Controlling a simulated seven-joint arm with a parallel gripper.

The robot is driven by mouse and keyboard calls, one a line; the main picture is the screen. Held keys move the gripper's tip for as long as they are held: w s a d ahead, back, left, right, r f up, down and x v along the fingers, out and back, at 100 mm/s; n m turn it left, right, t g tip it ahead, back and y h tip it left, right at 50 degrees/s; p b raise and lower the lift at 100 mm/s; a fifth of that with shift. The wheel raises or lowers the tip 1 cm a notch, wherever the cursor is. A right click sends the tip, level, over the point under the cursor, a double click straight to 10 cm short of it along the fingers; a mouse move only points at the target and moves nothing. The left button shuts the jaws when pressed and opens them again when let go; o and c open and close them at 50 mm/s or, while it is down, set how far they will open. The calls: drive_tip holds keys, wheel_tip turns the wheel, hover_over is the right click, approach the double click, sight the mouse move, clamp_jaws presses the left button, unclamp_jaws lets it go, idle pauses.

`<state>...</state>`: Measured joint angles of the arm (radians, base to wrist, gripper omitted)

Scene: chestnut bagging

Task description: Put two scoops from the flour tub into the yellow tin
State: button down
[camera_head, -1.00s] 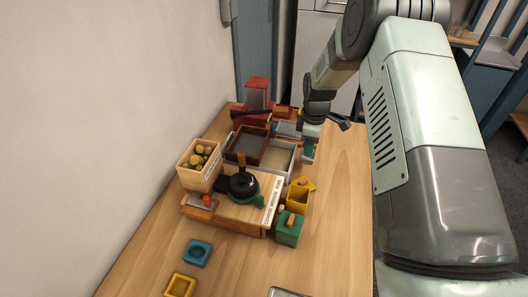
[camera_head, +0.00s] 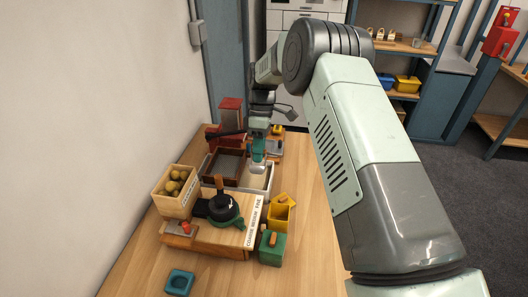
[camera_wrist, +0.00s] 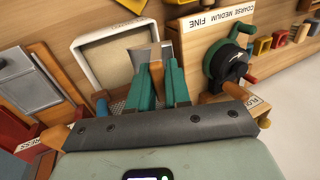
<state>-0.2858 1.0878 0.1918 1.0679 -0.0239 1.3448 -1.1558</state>
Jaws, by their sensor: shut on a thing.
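The flour tub (camera_head: 267,189) is a white-rimmed box of pale flour, behind the mill block in the head view. It also shows in the wrist view (camera_wrist: 84,48). My gripper (camera_head: 258,157) is over the tub, with its green fingers pointing down. In the wrist view my gripper (camera_wrist: 158,84) is shut on the wooden handle of a scoop (camera_wrist: 143,60). The grey metal scoop bowl overlaps the tub's edge; I cannot tell whether it touches the flour. The yellow tin (camera_head: 279,217) stands on the table in front of the tub, right of the mill block.
A brown-framed tray (camera_head: 209,178) is left of the tub. A black hand mill (camera_head: 222,208) stands on a wooden block in front. A wooden crate of chestnuts (camera_head: 173,203) is at left, a green box (camera_head: 271,249) at right.

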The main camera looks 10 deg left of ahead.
drive_tip(key=shift+g, duration=0.8)
drive_tip(key=shift+w+f, duration=0.2)
drive_tip(key=shift+f, duration=0.8)
drive_tip(key=shift+w+f, duration=0.15)
drive_tip(key=shift+f, duration=0.8)
drive_tip(key=shift+w+f, duration=0.2)
drive_tip(key=shift+f, duration=0.8)
drive_tip(key=shift+f+t, duration=0.8)
drive_tip(key=shift+f, duration=0.2)
drive_tip(key=shift+s+f+t, duration=0.25)
drive_tip(key=shift+f+t, duration=0.25)
drive_tip(key=shift+t, duration=0.5)
drive_tip(key=shift+w+f+t, duration=0.1)
drive_tip(key=shift+w+t, duration=0.05)
drive_tip(key=shift+t, duration=0.15)
drive_tip(key=shift+w+f+t, duration=0.15)
drive_tip(key=shift+w+t, duration=0.15)
drive_tip(key=shift+w, duration=0.5)
drive_tip(key=shift+w+f+t, duration=0.1)
drive_tip(key=shift+w+t, duration=0.2)
drive_tip(key=shift+w, duration=0.5)
drive_tip(key=shift+s+r+t, duration=0.2)
drive_tip(key=shift+s+t, duration=0.15)
drive_tip(key=shift+t, duration=0.25)
drive_tip(key=shift+r, duration=0.25)
wheel_tip(320, 180, up, 7)
drive_tip(key=shift+s, duration=0.3)
